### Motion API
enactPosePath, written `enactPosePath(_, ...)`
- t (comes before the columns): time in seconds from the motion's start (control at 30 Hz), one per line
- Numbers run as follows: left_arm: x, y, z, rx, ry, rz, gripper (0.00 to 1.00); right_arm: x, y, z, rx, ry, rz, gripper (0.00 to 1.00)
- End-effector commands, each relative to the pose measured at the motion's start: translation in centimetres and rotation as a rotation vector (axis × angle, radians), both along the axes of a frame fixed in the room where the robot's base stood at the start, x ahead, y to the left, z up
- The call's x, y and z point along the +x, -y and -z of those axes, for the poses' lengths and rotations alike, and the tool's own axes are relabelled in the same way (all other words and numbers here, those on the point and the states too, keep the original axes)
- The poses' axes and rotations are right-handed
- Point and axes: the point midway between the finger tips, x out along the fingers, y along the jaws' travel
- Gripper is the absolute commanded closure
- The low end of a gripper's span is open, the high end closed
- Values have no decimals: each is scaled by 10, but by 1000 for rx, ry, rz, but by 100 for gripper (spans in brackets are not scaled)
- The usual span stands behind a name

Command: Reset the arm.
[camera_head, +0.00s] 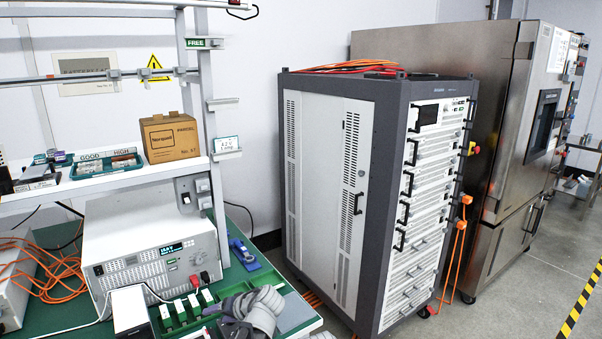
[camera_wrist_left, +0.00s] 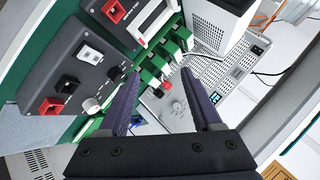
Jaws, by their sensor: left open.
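My left gripper (camera_head: 218,307) is low in the head view, over the front right part of the bench, next to a green slotted holder (camera_head: 183,316). Its grey wrist hides part of the bench behind it. In the left wrist view the two dark fingers of the left gripper (camera_wrist_left: 160,76) are spread apart with nothing between them. Beyond the fingertips are the green holder (camera_wrist_left: 163,58) and the perforated front of the instrument (camera_wrist_left: 218,72). My right gripper is in neither view.
A white instrument (camera_head: 150,250) with a lit display stands on the green bench. A shelf (camera_head: 110,184) above carries a cardboard box (camera_head: 170,137) and a tray (camera_head: 107,165). A tall equipment cabinet (camera_head: 330,190) and a steel chamber (camera_head: 515,120) stand right. Floor at far right is clear.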

Motion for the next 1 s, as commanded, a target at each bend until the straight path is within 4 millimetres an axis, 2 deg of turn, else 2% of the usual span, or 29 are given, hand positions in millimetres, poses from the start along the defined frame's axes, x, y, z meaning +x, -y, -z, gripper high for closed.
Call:
enactPosePath(0.03, -20, -5, 12, -59, -44, -13, 34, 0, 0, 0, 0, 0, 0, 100)
enactPosePath(0.2, -75, 1, 51, -295, -200, -19, 34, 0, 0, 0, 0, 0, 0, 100)
enactPosePath(0.3, -99, 10, 65, -410, -264, -8, 34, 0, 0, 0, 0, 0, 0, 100)
enactPosePath(0.5, -134, 31, 78, -596, -350, 29, 34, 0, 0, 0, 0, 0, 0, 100)
enactPosePath(0.73, -165, 55, 80, -768, -414, 83, 34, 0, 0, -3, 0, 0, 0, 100)
enactPosePath(0.8, -167, 69, 65, -744, -439, 111, 34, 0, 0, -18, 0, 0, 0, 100)
enactPosePath(1.0, -181, 102, 38, -693, -507, 179, 34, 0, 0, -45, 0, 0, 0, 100)
